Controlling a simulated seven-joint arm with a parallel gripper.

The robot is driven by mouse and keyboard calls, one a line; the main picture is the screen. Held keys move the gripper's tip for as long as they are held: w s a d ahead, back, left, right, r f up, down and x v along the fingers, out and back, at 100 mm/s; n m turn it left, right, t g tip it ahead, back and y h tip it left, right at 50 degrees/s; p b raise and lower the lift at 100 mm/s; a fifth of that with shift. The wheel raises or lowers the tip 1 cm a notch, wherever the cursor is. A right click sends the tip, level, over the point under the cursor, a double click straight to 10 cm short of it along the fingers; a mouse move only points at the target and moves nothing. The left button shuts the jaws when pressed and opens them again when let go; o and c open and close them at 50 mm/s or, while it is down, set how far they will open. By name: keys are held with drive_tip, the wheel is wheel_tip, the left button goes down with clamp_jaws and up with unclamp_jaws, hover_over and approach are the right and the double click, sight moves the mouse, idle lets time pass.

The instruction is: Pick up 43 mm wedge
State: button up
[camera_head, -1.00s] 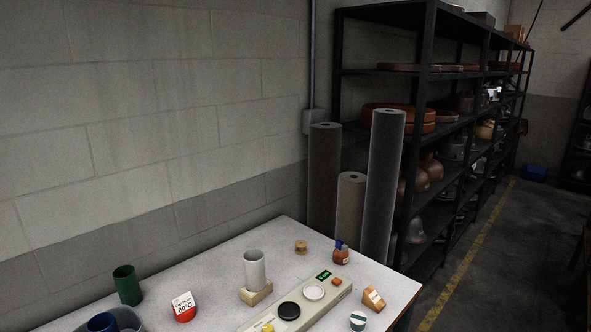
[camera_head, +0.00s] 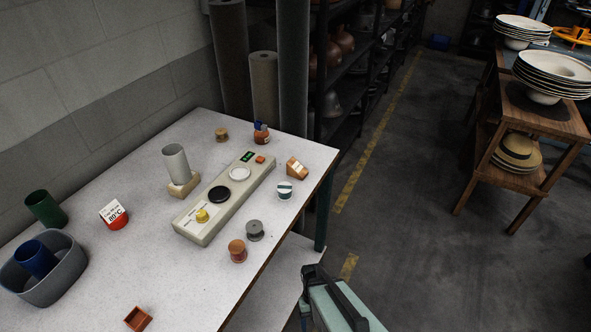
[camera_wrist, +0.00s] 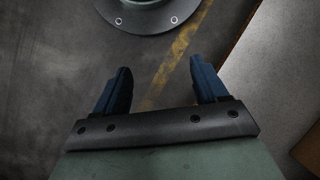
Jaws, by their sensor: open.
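A small wooden wedge (camera_head: 297,168) with a sloped face and a pale label stands near the right edge of the white table, beside the control panel. The label is too small to read in the head view. My gripper (camera_wrist: 162,85) is open and empty in the wrist view, its two blue fingers spread apart over the floor. In the head view only part of my arm shows at the bottom, off the table's right edge; the fingertips cannot be made out there. The wedge is not in the wrist view.
A striped round jar (camera_head: 284,189), a grey spool (camera_head: 255,230) and a copper spool (camera_head: 237,251) stand near the wedge. The long control panel (camera_head: 207,224) lies to its left. The table (camera_head: 185,285) has free room at the front.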

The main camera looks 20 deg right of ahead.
drive_tip(key=w+d+r+m+t, duration=0.1)
drive_tip(key=w+d+r, duration=0.35)
drive_tip(key=w, duration=0.35)
drive_tip(key=w+d+r+m+t, duration=0.1)
drive_tip(key=w+d+r+t, duration=0.1)
drive_tip(key=w+d+r, duration=0.45)
drive_tip(key=w+d+r+m+t, duration=0.1)
drive_tip(key=w+d+r, duration=0.15)
drive_tip(key=w, duration=0.65)
drive_tip(key=w+d+r+t, duration=0.2)
drive_tip(key=w+d+r, duration=0.55)
drive_tip(key=r, duration=0.45)
drive_tip(key=w+d+r+t, duration=0.1)
drive_tip(key=w+d+r, duration=0.5)
drive_tip(key=d+r, duration=0.4)
wheel_tip(320, 180, up, 20)
drive_tip(key=n+g, duration=0.2)
drive_tip(key=n, duration=1.1)
hover_over(292, 161)
drive_tip(key=shift+h, duration=0.4)
drive_tip(key=shift+s+a+f, duration=0.1)
drive_tip(key=shift+f, duration=6.3)
